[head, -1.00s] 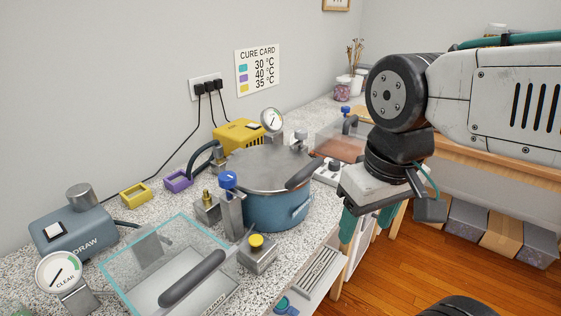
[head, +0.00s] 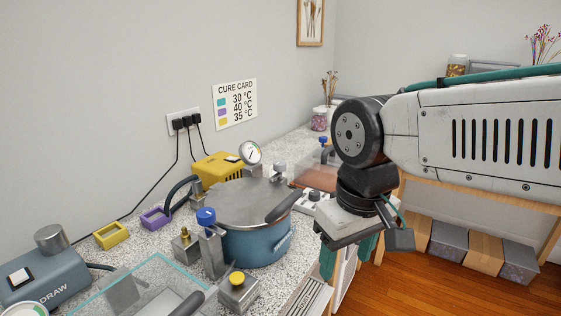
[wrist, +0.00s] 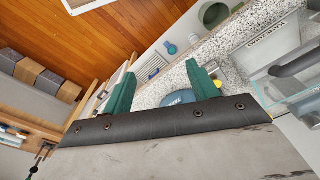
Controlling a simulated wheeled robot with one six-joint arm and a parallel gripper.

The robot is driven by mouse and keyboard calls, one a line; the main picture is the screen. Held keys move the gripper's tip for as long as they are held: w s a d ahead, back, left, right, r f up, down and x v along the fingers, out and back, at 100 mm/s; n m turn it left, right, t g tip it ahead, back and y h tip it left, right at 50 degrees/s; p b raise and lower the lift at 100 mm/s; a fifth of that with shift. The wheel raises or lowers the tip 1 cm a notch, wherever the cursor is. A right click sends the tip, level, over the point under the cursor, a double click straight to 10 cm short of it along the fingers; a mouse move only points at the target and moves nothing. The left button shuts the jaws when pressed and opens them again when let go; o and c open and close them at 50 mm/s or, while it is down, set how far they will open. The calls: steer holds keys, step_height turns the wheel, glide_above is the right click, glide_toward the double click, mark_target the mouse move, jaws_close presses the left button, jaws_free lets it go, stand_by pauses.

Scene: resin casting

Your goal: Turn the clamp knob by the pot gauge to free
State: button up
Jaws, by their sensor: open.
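The blue pot (head: 256,240) with a grey lid (head: 250,200) stands on the speckled bench. Its round gauge (head: 250,153) rises behind the lid. A grey clamp (head: 280,172) stands at the lid's back edge, right of the gauge; its knob's setting is too small to read. Another clamp with a blue knob (head: 206,217) stands at the pot's front left. My gripper (head: 347,260) is open and empty, pointing down to the right of the pot, apart from it. In the wrist view the green fingers (wrist: 160,80) are spread, with a bit of blue pot (wrist: 178,98) showing between them.
A yellow-topped block (head: 238,287) and a clear box (head: 135,290) stand in front of the pot. A yellow unit (head: 215,167) stands behind it. Open floor (head: 400,290) lies right of the bench.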

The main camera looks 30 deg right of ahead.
steer(key=w+d+r+m+g, duration=0.1)
steer(key=w+d+m, duration=0.1)
steer(key=w, duration=0.8)
steer(key=w+d+r+m+g, duration=0.1)
steer(key=w+d+r+m, duration=0.1)
steer(key=w, duration=0.8)
steer(key=r+m+t, duration=0.1)
steer(key=r+m, duration=0.1)
steer(key=m, duration=0.7)
glide_above(279, 162)
steer(key=shift+f, duration=0.1)
steer(key=shift+r+m, duration=0.3)
steer(key=shift+m, duration=0.3)
steer(key=shift+f+m, duration=0.3)
steer(key=shift+f, duration=0.1)
step_height(279, 162, down, 7)
steer(key=shift+f, duration=0.1)
steer(key=c, duration=1)
